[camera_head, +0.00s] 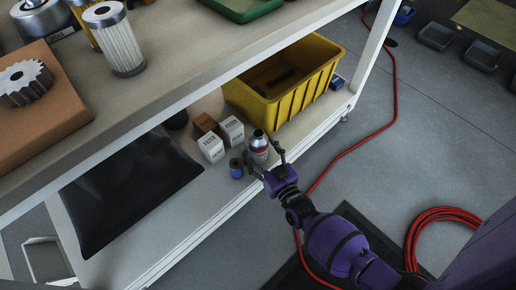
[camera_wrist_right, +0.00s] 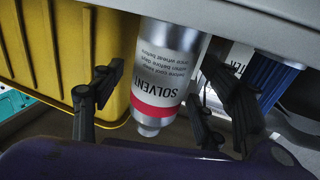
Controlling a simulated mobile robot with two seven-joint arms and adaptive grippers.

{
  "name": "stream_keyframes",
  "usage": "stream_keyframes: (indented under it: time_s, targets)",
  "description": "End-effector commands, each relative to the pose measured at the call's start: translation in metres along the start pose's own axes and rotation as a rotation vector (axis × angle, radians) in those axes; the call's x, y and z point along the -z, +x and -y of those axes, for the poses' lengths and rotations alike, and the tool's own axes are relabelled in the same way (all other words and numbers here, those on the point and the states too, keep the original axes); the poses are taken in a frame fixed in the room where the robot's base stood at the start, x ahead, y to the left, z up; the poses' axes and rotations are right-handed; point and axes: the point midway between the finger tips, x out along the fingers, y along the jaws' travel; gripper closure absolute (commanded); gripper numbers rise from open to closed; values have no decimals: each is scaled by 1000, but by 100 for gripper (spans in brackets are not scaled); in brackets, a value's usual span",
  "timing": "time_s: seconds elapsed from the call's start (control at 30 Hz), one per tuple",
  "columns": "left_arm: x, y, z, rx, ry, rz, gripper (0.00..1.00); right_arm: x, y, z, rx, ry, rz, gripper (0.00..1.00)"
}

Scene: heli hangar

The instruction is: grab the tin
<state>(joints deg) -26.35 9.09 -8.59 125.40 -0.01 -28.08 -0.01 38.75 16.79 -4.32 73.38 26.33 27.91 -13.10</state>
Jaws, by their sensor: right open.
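The tin (camera_head: 259,146) is a silver bottle-shaped can with a red band. It stands upright on the lower shelf (camera_head: 190,236), near the front edge. In the wrist view the tin (camera_wrist_right: 168,75) appears upside down, with the word SOLVENT on its label. My right gripper (camera_head: 262,155) reaches in from the front with its fingers open. One finger is on each side of the tin. In the wrist view the right gripper (camera_wrist_right: 160,78) shows gaps between both fingers and the tin. My left gripper is not in view.
A yellow crate (camera_head: 300,108) stands close to the right of the tin. A blue can (camera_head: 236,168) and white filter boxes (camera_head: 211,148) stand close on its left. The upper shelf (camera_head: 205,60) overhangs behind. A red hose (camera_head: 372,140) lies on the floor.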

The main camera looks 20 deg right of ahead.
Motion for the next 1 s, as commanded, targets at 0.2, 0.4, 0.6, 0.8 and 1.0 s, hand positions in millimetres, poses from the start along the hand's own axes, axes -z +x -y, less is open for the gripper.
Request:
stream_keyframes:
  time_s: [0.2,0.4,0.6,0.8,1.0]
  targets:
    - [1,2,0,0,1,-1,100,0,7,0,0,-1,1,33]
    - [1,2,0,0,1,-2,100,0,7,0,0,0,1,51]
    - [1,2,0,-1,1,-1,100,0,7,0,0,0,1,77]
    - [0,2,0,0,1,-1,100,1,7,0,0,0,-1,90]
    - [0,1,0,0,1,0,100,2,7,0,0,0,-1,90]
